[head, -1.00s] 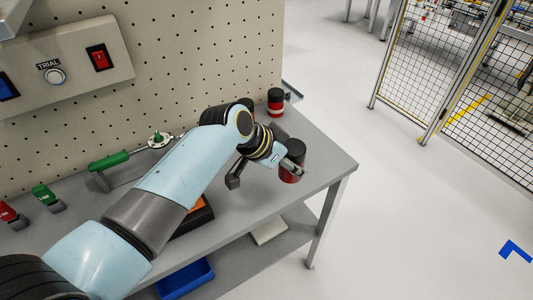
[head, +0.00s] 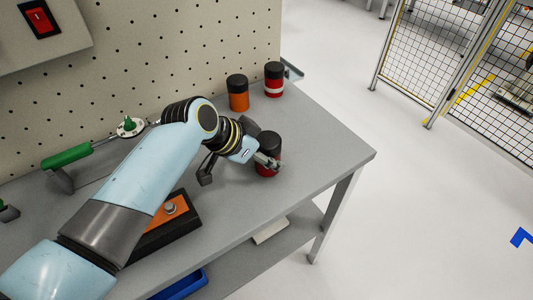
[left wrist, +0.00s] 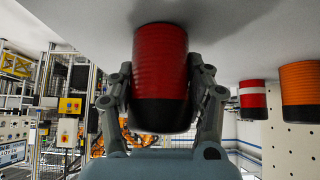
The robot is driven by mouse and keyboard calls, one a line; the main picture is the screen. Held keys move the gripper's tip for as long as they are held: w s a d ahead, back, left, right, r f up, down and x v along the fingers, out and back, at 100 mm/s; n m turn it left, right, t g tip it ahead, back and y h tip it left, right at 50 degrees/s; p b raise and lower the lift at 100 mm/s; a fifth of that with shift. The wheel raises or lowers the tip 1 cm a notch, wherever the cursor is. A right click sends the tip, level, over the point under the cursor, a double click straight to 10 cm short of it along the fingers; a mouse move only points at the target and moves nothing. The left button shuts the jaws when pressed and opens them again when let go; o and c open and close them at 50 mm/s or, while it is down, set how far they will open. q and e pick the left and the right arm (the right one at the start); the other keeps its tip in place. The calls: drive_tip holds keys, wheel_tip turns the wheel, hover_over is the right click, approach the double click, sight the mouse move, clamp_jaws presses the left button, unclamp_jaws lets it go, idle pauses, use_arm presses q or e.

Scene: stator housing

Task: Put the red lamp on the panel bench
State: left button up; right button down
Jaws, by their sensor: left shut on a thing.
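The red lamp (head: 268,165), a red cylinder with a black end, is at the right part of the grey panel bench (head: 325,150). My left gripper (head: 264,160) is shut around its side. In the left wrist view the red lamp (left wrist: 161,65) fills the middle, between both fingers of the left gripper (left wrist: 163,95), with the bench surface at the top of the picture. The lamp's red end is at or very near that surface; I cannot tell whether it touches. My right gripper is not in view.
An orange lamp (head: 238,95) and a red-and-white lamp (head: 274,82) stand at the back by the pegboard (head: 190,55). A black-and-orange box (head: 170,225) and a green-handled tool (head: 67,156) lie to the left. Bare bench lies right of the held lamp.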

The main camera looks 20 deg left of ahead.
use_arm(q)
drive_tip(key=shift+s, duration=0.1)
drive_tip(key=shift+f, duration=0.15)
drive_tip(key=o, duration=1.3)
drive_tip(key=shift+c, duration=0.2)
drive_tip(key=shift+s+a+r, duration=0.1)
drive_tip(key=shift+a+r, duration=0.05)
drive_tip(key=shift+r, duration=0.35)
drive_tip(key=v, duration=1.1)
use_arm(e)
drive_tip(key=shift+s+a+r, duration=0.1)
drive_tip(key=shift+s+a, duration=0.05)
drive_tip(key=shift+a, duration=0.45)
use_arm(q)
drive_tip(key=shift+s+r, duration=0.1)
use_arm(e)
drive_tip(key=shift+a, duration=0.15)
